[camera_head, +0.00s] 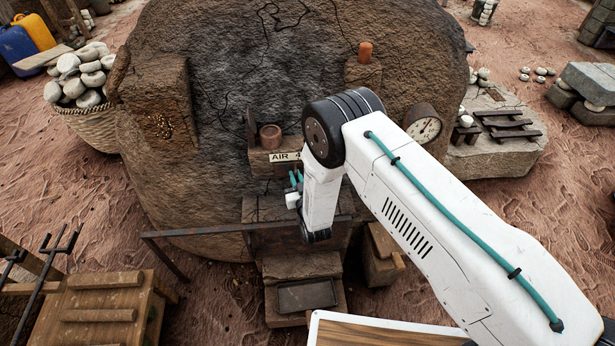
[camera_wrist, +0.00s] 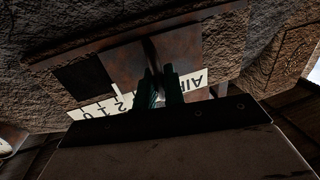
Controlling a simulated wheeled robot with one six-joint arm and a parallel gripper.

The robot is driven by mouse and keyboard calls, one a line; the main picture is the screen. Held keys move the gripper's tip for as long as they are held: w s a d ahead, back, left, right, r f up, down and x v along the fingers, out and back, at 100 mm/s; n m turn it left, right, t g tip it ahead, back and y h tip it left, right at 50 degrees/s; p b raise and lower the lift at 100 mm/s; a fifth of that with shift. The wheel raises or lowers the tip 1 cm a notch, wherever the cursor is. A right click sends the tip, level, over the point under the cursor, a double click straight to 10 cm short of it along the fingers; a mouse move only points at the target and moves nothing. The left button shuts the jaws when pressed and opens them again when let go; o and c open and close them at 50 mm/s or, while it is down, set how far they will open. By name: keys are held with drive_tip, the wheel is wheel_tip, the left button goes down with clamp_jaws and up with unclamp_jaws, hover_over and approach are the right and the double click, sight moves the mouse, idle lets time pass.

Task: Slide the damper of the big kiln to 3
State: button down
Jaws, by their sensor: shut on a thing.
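The big kiln (camera_head: 215,80) is a rough brown clay dome with a sooty front. A pale label (camera_head: 285,156) reading "AIR" and a partly covered scale is on its front. In the wrist view the label (camera_wrist: 190,82) appears upside down, with 2, 1 and 0 visible at left. The damper (camera_wrist: 182,48) is a rusty plate beside a dark opening (camera_wrist: 84,82). My gripper (camera_wrist: 158,84), also in the head view (camera_head: 296,178), has its teal fingers shut on the damper's upright tab. My arm and the fingers hide part of the scale, so the damper's exact setting cannot be read.
A metal rail (camera_head: 200,231) crosses low before the kiln, above a step with a dark tray (camera_head: 305,295). A round dial (camera_head: 423,124) is right of my arm. A clay pot (camera_head: 270,137) sits above the label. A basket (camera_head: 92,128) of pale lumps stands left.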

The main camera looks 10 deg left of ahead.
drive_tip(key=shift+s+a, duration=0.25)
drive_tip(key=shift+a, duration=0.65)
drive_tip(key=c, duration=1.6)
unclamp_jaws()
drive_tip(key=shift+v, duration=3.95)
drive_tip(key=shift+d, duration=0.1)
